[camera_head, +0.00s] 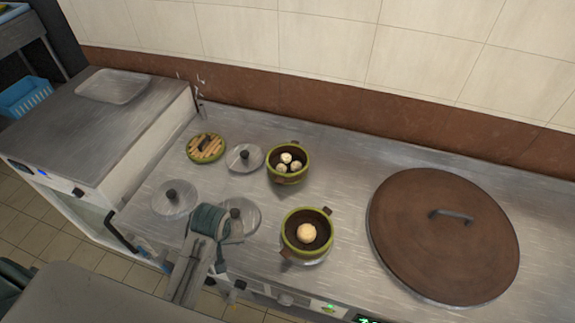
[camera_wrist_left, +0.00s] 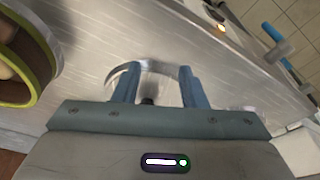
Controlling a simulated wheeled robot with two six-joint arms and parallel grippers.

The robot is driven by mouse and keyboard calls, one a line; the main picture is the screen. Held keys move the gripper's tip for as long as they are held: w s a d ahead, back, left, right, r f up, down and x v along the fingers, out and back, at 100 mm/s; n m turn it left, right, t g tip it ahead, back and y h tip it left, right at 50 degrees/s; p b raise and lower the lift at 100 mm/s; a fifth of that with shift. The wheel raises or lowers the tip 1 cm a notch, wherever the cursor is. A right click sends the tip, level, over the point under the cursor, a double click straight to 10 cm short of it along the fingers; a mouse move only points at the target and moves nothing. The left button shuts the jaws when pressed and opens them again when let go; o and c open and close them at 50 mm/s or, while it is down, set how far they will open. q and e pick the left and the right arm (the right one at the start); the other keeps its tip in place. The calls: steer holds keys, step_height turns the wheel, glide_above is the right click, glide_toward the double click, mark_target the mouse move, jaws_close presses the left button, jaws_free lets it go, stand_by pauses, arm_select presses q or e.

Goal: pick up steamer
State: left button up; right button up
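Two round steamers with green rims and dark insides stand on the steel counter in the head view. The front steamer (camera_head: 287,240) holds one larger bun and sits over a pale round metal plate. A steamer edge also shows at the left of the left wrist view (camera_wrist_left: 44,75). My left gripper (camera_head: 212,218) is left of the front steamer, over a metal lid (camera_head: 250,222). In the left wrist view its blue fingers (camera_wrist_left: 158,78) are apart, with the lid's dark knob showing between them. My right gripper is out of view.
Metal lids with black knobs lie at the left (camera_head: 160,203) and back (camera_head: 236,158). A slatted round lid (camera_head: 205,148) lies behind them. A large brown lid (camera_head: 440,250) fills the right. A tiled wall (camera_head: 320,40) bounds the back. Counter (camera_head: 345,165) is clear between the steamers and brown lid.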

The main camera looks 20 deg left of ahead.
arm_select(q)
steer(key=w+n, duration=0.1)
steer(key=w, duration=0.4)
steer(key=w+d+r+n, duration=0.1)
steer(key=w+n, duration=0.1)
steer(key=w, duration=0.3)
steer(key=w+d+n+g, duration=0.1)
steer(key=w+n, duration=0.1)
steer(key=w, duration=0.3)
steer(key=shift+d+r, duration=0.1)
steer(key=shift+r, duration=0.1)
steer(key=w+d+r+n+g, duration=0.1)
steer(key=w+d+r+n, duration=0.2)
steer(key=w+r+n, duration=0.55)
steer(key=w+f+m, duration=0.1)
steer(key=f, duration=0.1)
steer(key=f+m+p, duration=0.1)
steer(key=f, duration=0.2)
steer(key=w+f+m+p, duration=0.1)
steer(key=f, duration=0.1)
steer(key=shift+w+d+f+m+h, duration=0.25)
steer(key=shift+w+f+m+h, duration=0.1)
steer(key=shift+f+h, duration=0.05)
step_height(320, 180, down, 3)
steer(key=shift+f+p, duration=0.2)
steer(key=shift+p, duration=0.25)
steer(key=shift+w+f, duration=0.1)
steer(key=shift+f, duration=0.35)
steer(key=c, duration=0.7)
